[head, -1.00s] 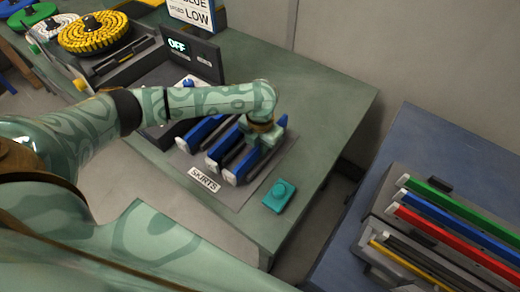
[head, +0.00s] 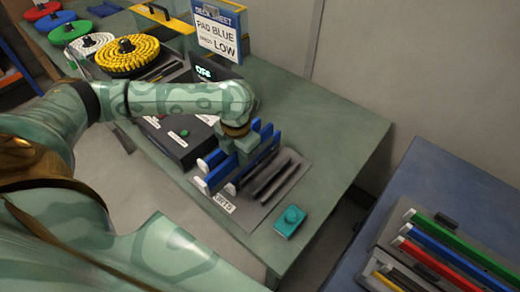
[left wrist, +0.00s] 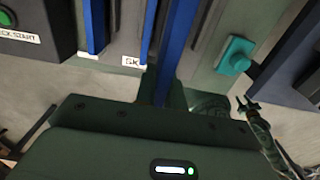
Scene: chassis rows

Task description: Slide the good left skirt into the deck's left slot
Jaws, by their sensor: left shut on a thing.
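My left gripper (head: 240,152) is shut on a blue skirt (head: 262,148), a long thin upright strip, above the left part of the grey skirts mat. In the left wrist view the held skirt (left wrist: 176,45) runs away from the jaws (left wrist: 165,95). Other blue skirts with white ends stand close by on the left; one (left wrist: 96,25) shows in the left wrist view. The overlap hides which are touching. What looks like my right gripper (left wrist: 247,105) is small and dark at the right of the left wrist view. I cannot make out the deck's left slot.
The grey mat (head: 285,190) has bare dark slots on its right and a "SKIRTS" label. A teal button block (head: 290,221) stands near the table's front edge. A dark box (head: 180,145) with a green button lies to the left. The table's far right is clear.

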